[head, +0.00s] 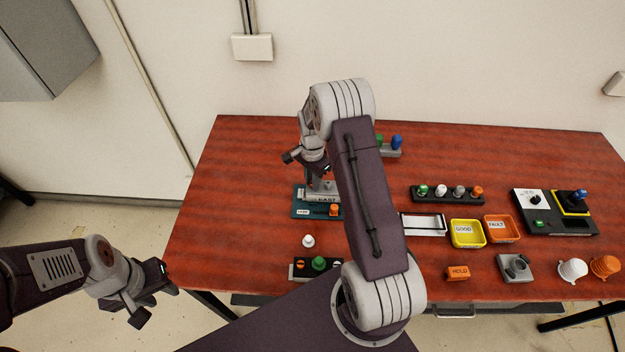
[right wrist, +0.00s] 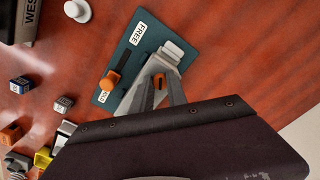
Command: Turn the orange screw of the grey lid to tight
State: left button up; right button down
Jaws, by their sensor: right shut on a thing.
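The grey lid (head: 322,197), labelled EAST, sits on a teal base (head: 300,204); part of it also shows in the right wrist view (right wrist: 172,50). My right gripper (head: 318,183) points down over the lid. In the right wrist view its fingers (right wrist: 160,88) are shut on the orange screw (right wrist: 158,82), of which only a small part shows between them. The screw's turn mark is hidden. My left gripper (head: 152,294) is open and empty, off the table's left front side.
A white knob (head: 308,241) and a black strip with coloured buttons (head: 318,264) stand in front of the base. A yellow GOOD tray (head: 467,245) and an orange FAULT tray (head: 517,239) lie to the right. The table's left part is clear.

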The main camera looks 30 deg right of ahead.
jog(key=m, duration=0.6)
jog(key=shift+w+m, duration=0.1)
jog(key=shift+m, duration=0.2)
dwell(0.5)
jog(key=c, duration=1.6)
grip_release()
notch_tip(320, 180, up, 9)
jog(key=shift+r+b, duration=0.1)
jog(key=shift+b, duration=0.5)
